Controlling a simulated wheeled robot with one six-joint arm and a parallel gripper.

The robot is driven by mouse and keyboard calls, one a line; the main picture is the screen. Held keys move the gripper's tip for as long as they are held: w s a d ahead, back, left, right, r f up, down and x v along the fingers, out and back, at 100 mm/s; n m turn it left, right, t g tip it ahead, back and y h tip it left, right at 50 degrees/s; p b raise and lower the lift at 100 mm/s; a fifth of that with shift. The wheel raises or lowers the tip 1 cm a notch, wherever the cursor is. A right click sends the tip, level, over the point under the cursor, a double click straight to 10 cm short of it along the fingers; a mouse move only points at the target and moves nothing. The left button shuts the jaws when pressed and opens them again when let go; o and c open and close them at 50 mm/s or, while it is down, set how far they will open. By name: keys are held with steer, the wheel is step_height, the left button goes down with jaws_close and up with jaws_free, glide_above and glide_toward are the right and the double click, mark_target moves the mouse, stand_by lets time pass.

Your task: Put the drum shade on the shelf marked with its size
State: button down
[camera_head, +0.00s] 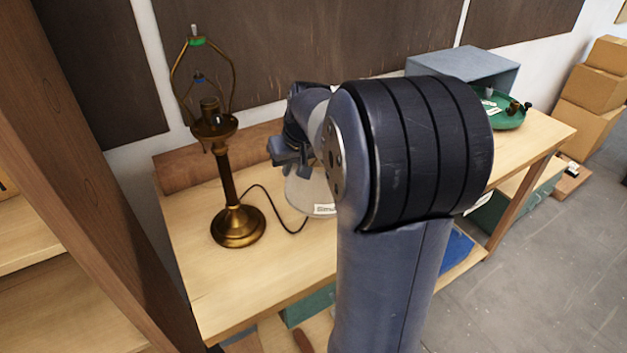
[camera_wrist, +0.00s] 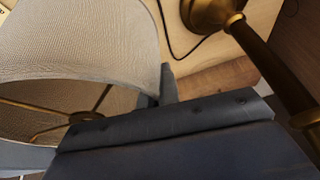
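The drum shade (camera_head: 303,193) is pale and stands behind my arm in the head view, partly hidden, with a white label (camera_head: 324,209) low on its side that seems to begin "Sma". In the wrist view the shade (camera_wrist: 85,40) fills the upper left, with its open end and brass spokes showing. My gripper (camera_head: 290,160) is at the shade's upper rim; in the wrist view a dark finger (camera_wrist: 168,84) lies against or close to the rim. Whether the fingers are closed on the rim is not clear. The size-marked shelf cannot be made out.
A brass lamp (camera_head: 229,185) with a bare harp stands left of the shade, its cord (camera_head: 272,203) running toward the shade. A green tray (camera_head: 503,113) and a grey open box (camera_head: 463,65) sit at the table's right. A wooden post (camera_head: 95,170) and shelves (camera_head: 50,300) stand at left.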

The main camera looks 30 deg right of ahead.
step_height(320, 180, down, 8)
stand_by(0.4)
steer(key=shift+f, duration=0.1)
steer(key=c, duration=1.7)
jaws_free()
